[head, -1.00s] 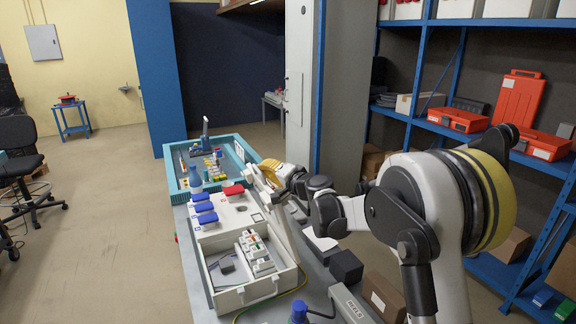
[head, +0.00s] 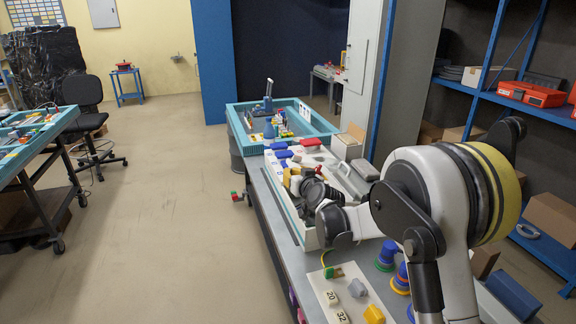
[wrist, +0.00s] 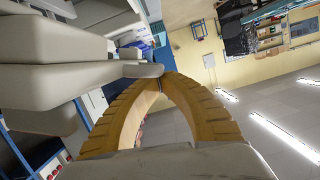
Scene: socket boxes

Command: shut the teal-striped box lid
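The white box (head: 309,236) stands on the grey workbench, largely hidden behind my arm and wrist. A thin teal line (head: 290,212) runs along its left side. A grey-white panel (head: 346,182) leans along its right side and may be the lid; its exact angle is hard to tell. My gripper (head: 291,181) is over the box's left part in the head view, with its yellow fingers partly hidden. In the wrist view the fingertips (wrist: 160,80) meet, with nothing clearly between them. A pale rounded edge (wrist: 141,70) lies right beside the tips; I cannot tell whether they touch.
Blue and red sockets (head: 312,142) sit beyond the box, before a teal tray (head: 244,139). A panel with number tiles (head: 334,298) and coloured stacked rings (head: 386,256) lie nearer. Shelving (head: 470,91) stands at right.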

